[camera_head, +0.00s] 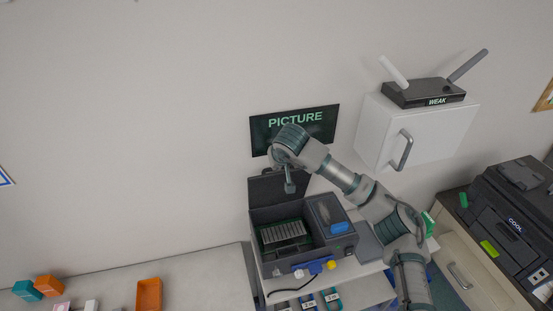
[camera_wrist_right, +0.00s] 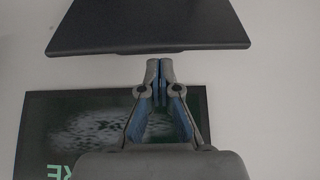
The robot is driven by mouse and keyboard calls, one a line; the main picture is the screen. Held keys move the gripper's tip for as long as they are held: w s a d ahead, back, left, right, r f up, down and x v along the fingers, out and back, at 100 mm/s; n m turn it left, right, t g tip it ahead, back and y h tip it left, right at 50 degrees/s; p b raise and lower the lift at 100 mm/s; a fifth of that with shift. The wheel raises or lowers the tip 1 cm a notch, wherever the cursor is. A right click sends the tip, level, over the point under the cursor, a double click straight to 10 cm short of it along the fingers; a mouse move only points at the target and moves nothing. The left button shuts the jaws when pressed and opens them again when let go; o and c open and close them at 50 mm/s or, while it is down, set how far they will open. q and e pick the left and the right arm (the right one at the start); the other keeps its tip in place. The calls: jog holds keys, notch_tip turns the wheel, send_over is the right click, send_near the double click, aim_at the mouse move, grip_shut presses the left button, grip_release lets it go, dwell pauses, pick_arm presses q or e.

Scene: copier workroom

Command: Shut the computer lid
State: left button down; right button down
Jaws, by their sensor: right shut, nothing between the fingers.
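The computer (camera_head: 345,246) is a dark grey box on the white stand, with an open bay showing a green board and pale fins. Its lid (camera_head: 268,189) stands raised at the back left. My right gripper (camera_head: 290,188) hangs at the lid's upper right, fingers down, overlapping it in the head view. In the right wrist view the lid (camera_wrist_right: 150,25) is a dark panel across the top. The shut, empty fingertips (camera_wrist_right: 159,68) are close to its edge; I cannot tell whether they touch. My left gripper is out of view.
A PICTURE sign (camera_head: 318,118) is on the wall behind my right wrist. A white cabinet (camera_head: 390,130) with a router (camera_head: 425,92) is at the upper right. A printer (camera_head: 510,215) stands at right. Orange and teal containers lie on the left counter (camera_head: 205,285).

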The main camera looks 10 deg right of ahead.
jog(key=shift+w+d+f, duration=0.2)
jog(key=shift+w+f, duration=0.3)
jog(key=shift+f, duration=0.2)
jog(key=shift+s+a, duration=0.1)
jog(key=shift+a, duration=0.45)
jog(key=shift+a+f, duration=0.1)
jog(key=shift+a, duration=0.15)
